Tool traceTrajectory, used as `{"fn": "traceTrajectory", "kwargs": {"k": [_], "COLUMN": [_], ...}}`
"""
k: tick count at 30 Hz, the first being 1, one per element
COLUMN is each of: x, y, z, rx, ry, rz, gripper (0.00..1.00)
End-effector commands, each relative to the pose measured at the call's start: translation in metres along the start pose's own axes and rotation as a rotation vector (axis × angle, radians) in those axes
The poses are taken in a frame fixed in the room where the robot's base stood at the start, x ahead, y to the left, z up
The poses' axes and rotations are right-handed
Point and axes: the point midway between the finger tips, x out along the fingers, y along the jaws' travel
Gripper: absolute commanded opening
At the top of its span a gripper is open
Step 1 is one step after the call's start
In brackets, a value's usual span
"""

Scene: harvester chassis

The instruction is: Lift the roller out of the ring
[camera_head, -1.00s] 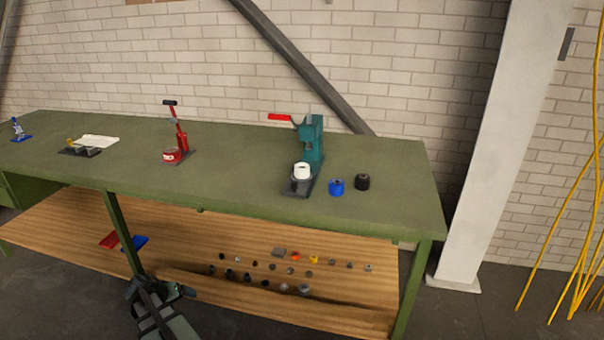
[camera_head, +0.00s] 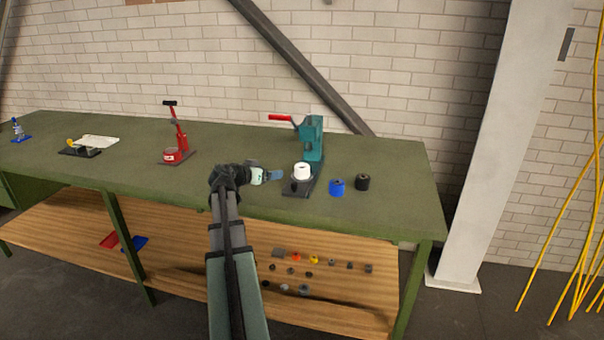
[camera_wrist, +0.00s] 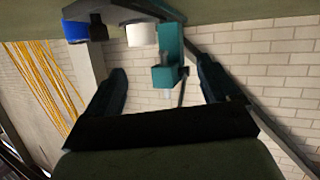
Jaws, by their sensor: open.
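A white cylinder (camera_head: 302,172) stands on the dark base of the teal press (camera_head: 312,140). A blue cylinder (camera_head: 337,187) and a black one (camera_head: 362,182) stand on the bench to its right. I cannot tell from these views which piece is the roller and which the ring. My gripper (camera_head: 278,175) is just left of the white cylinder, above the bench, apart from it as far as I can tell. In the wrist view my gripper (camera_wrist: 163,82) is open and empty, and the white cylinder (camera_wrist: 142,35) shows upside down beyond the fingers.
The green bench (camera_head: 230,150) is clear between the teal press and a red press (camera_head: 177,150). The teal press has a red lever (camera_head: 281,117) reaching left. Several small parts lie on the wooden shelf below. A brick wall stands behind.

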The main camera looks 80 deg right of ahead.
Motion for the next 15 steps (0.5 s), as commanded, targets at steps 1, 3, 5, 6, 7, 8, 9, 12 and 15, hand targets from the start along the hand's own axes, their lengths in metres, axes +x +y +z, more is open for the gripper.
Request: {"fn": "traceTrajectory", "kwargs": {"k": [1,3,5,6,7,8,9,12,15], "x": [0.010,0.019,0.024,0.027,0.029,0.030,0.032,0.040,0.052], "y": [0.012,0.022,0.028,0.031,0.033,0.033,0.034,0.033,0.034], "z": [-0.004,-0.008,-0.010,-0.011,-0.011,-0.012,-0.012,-0.013,-0.013], "rx": [0.027,0.057,0.075,0.083,0.087,0.089,0.092,0.093,0.093], "ry": [0.014,0.028,0.037,0.042,0.044,0.046,0.047,0.047,0.046], "rz": [0.014,0.025,0.032,0.035,0.036,0.036,0.037,0.037,0.038], "gripper": [0.88,0.88,0.88,0.88,0.88,0.88,0.88,0.88,0.88]}}
